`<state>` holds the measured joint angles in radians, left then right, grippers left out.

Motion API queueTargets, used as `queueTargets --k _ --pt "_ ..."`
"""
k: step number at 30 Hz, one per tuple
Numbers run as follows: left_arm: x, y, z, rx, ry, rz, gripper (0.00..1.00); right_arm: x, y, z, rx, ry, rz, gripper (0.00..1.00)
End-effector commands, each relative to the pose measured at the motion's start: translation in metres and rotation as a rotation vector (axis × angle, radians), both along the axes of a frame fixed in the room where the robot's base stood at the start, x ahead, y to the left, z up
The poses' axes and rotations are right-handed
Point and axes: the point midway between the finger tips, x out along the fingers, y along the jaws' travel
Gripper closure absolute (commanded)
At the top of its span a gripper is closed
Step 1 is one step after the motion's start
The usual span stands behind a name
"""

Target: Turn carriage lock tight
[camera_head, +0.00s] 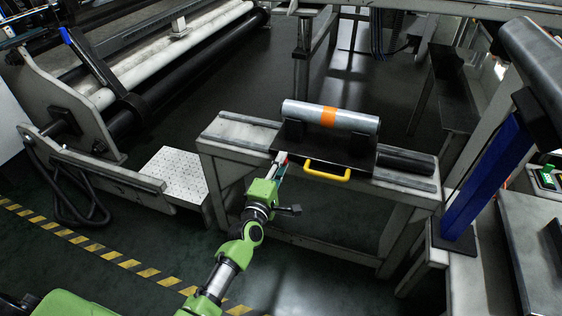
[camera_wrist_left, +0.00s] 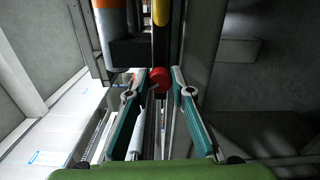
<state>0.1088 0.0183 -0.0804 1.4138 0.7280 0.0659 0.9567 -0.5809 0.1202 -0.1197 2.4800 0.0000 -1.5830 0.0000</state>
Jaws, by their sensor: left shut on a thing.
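The carriage lock is a small red knob (camera_wrist_left: 160,77), seen in the left wrist view at the dark carriage's edge. My left gripper (camera_head: 281,167) reaches the front left of the carriage in the head view. Its teal fingers are shut on the red knob, one on each side of it. In the head view the knob is mostly hidden by the fingers. The black carriage (camera_head: 348,157) sits on the grey bench (camera_head: 235,134) and has a yellow handle (camera_head: 327,170) in front. My right gripper is in neither view.
A silver roll with an orange band (camera_head: 329,116) rests on the carriage. A black cylinder (camera_head: 406,162) lies to its right along the bench. A blue post (camera_head: 487,175) stands further right. A large roller machine (camera_head: 160,50) fills the upper left. Floor before the bench is clear.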

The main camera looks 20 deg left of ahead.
Motion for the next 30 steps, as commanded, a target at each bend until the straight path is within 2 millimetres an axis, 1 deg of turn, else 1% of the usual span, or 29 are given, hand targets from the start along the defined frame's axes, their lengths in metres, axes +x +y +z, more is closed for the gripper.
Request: queueTargets --k 1,7,9,18,24,30 --pt "0.0 0.0 0.001 0.045 0.0 -0.001 1.0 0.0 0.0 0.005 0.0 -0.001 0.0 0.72" --pt "0.0 0.0 0.001 0.236 -0.005 0.0 1.0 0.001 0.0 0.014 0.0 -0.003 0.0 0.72" --pt "0.0 0.0 0.0 0.302 -0.006 -0.001 1.0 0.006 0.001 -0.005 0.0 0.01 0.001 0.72" --pt "0.0 0.001 0.0 0.587 -0.017 0.0 1.0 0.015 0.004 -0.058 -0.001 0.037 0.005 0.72" --pt "0.0 0.001 0.0 0.775 -0.025 0.0 1.0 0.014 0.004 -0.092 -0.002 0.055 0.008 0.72" --pt "0.0 0.001 0.0 0.966 -0.03 -0.001 1.0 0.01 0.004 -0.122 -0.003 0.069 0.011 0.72"
